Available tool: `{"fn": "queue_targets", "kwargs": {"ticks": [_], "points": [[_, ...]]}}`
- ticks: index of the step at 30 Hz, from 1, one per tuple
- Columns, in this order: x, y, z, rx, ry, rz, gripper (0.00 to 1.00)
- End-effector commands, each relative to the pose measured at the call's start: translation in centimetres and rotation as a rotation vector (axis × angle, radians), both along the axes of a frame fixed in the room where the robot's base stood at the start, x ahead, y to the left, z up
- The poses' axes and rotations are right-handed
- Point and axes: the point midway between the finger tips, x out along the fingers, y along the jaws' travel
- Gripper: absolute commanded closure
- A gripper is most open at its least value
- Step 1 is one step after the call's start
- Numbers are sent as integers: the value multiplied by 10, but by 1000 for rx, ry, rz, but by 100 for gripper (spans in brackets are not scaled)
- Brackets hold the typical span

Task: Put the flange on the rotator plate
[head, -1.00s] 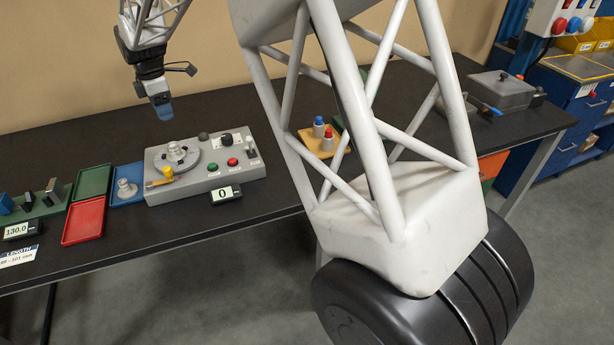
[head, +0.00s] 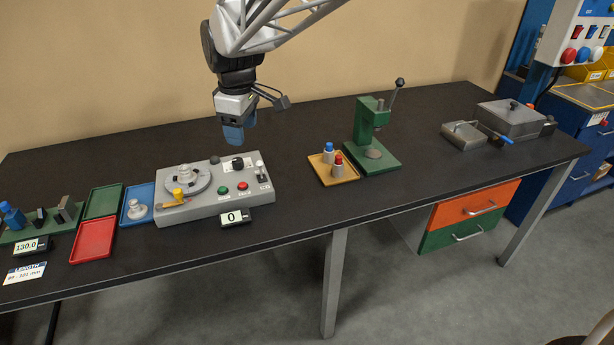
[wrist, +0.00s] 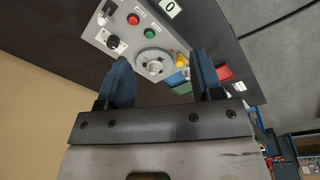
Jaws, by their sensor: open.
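A grey control box holds the round rotator plate (head: 203,181), with a light metal stepped piece (head: 186,173) at its centre. A similar pale, round-based flange (head: 136,208) stands in the blue tray (head: 146,190) left of the box. My gripper (head: 236,134) is open and empty, pointing down above the back right of the box, well clear of it. In the wrist view its blue fingers are spread, with the rotator plate (wrist: 139,63) and its centre piece (wrist: 155,68) beyond, between them. I cannot make out the tray flange in the wrist view.
A yellow knob (head: 178,194) rises at the plate's front left. Green (head: 103,201) and red (head: 93,240) trays lie further left. A tan tray (head: 345,174) with two capped pieces and a green press (head: 366,130) stand right. Table between box and tan tray is clear.

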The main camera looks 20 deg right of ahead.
Motion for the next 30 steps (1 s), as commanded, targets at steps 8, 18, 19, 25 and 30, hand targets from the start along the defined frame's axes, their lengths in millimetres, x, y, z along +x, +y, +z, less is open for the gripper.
{"fn": "queue_targets", "kwargs": {"ticks": [8,18,19,25,30], "points": [[-78,-39,4,31,-30,-263,40],[-171,-74,-8,76,-67,-586,40],[-179,-77,-10,80,-71,-614,40],[-231,-92,-26,111,-91,-799,40],[-264,-99,-39,134,-105,-922,40]]}}
